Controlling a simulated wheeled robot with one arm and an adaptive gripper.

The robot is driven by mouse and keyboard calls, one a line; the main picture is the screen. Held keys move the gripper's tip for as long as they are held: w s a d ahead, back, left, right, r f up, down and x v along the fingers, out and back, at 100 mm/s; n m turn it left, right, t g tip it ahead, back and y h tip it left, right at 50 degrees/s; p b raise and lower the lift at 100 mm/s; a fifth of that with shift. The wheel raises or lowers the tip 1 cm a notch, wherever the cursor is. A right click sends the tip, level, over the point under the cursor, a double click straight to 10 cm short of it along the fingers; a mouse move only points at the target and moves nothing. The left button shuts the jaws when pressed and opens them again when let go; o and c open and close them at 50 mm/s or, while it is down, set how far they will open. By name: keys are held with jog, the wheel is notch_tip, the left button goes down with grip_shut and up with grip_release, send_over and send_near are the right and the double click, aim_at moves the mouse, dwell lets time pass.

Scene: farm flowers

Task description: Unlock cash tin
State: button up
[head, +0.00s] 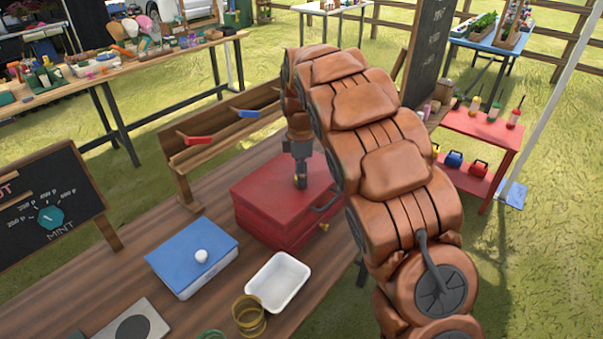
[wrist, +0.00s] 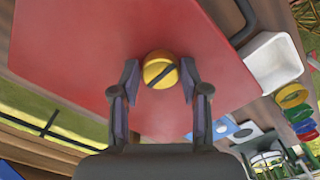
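The red cash tin (head: 265,215) stands on the wooden table with its lid down. A dark handle (head: 326,202) and a small brass-coloured knob (head: 323,227) show on its side. In the wrist view the tin's red top (wrist: 90,60) fills much of the picture, with a round yellow lock knob (wrist: 160,69) crossed by a dark slot. My gripper (wrist: 160,80) has one finger on each side of this knob, close to it, with little gap. In the head view my gripper (head: 300,182) points down over the tin's top and hides the yellow knob there.
A blue-lidded box (head: 190,250) with a white knob, a white tray (head: 280,285) and yellow rings (head: 249,317) stand in front of the tin. A wooden rack (head: 215,140) with red and blue levers is behind it. A chalkboard dial (head: 50,215) is at left.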

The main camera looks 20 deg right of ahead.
jog(key=c, duration=0.7)
jog(key=shift+o, duration=0.2)
jog(key=shift+m, duration=0.3)
jog(key=m+b, duration=0.2)
jog(key=shift+f+m+b, duration=0.2)
jog(key=shift+m+b, duration=0.1)
jog(key=shift+b, duration=0.05)
jog(key=m+b, duration=0.2)
jog(key=m, duration=0.3)
jog(key=shift+r, duration=0.1)
jog(key=m+b, duration=0.1)
jog(key=m, duration=0.3)
jog(key=shift+m+b, duration=0.3)
jog(key=shift+m, duration=0.1)
jog(key=m, duration=0.4)
jog(key=shift+r+m+b, duration=0.15)
jog(key=shift+m+b, duration=0.15)
jog(key=shift+m, duration=0.1)
